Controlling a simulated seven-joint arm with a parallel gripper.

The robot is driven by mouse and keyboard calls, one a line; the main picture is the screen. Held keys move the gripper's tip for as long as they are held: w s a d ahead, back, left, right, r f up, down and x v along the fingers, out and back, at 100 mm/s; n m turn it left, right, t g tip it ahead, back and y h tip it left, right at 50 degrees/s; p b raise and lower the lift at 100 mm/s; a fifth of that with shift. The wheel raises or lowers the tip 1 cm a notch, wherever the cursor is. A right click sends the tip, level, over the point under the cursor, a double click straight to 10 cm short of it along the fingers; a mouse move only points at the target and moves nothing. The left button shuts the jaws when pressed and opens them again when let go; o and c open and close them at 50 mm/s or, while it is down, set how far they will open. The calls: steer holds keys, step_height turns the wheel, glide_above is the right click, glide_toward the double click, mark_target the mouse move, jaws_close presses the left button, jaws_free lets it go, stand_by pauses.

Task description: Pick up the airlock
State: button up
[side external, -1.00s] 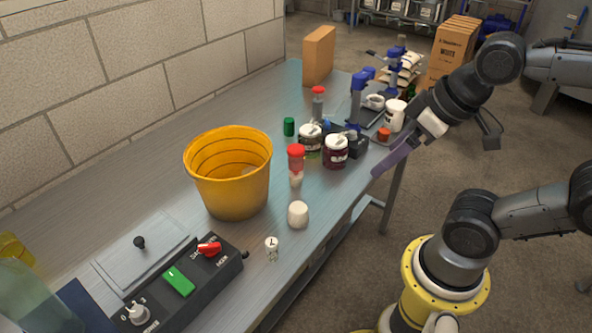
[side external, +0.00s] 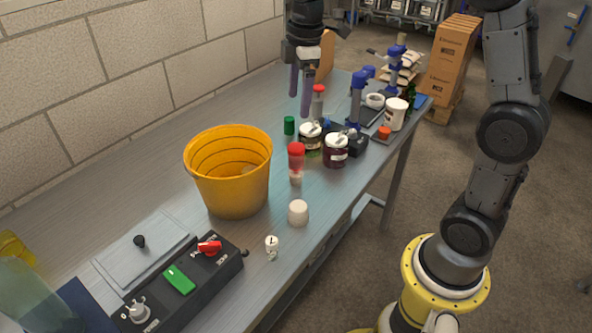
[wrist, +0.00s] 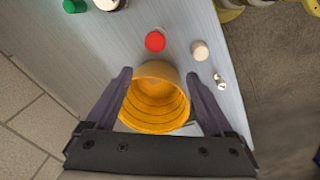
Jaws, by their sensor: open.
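A small white piece with dark marks (side external: 272,247), apparently the airlock though it is too small to be certain, stands near the table's front edge, beside the control box. It also shows in the wrist view (wrist: 220,81), to the right of my fingers. My gripper (side external: 299,104) is open and empty, high above the table and pointing down. In the wrist view my two purple fingers (wrist: 158,74) are spread in front of the yellow bucket, with nothing held between them.
The yellow bucket (side external: 231,192) stands mid-table. A white rounded piece (side external: 298,213) and a red-capped container (side external: 296,166) stand near the small piece. Dark jars (side external: 335,152) and a green cap (side external: 289,126) lie farther back. A black control box (side external: 190,282) is at front left.

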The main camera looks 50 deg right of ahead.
mark_target(296, 156)
steer(key=shift+g, duration=0.6)
steer(key=f, duration=0.4)
steer(key=w+d+f, duration=0.1)
steer(key=f, duration=0.7)
steer(key=shift+w+d+f, duration=0.25)
steer(key=shift+w+f, duration=0.05)
steer(key=shift+f, duration=0.05)
steer(key=shift+w+d+f, duration=0.1)
steer(key=shift+w+f, duration=0.05)
steer(key=shift+f, duration=1.35)
steer(key=shift+w+f, duration=0.1)
steer(key=shift+f, duration=1.4)
jaws_close()
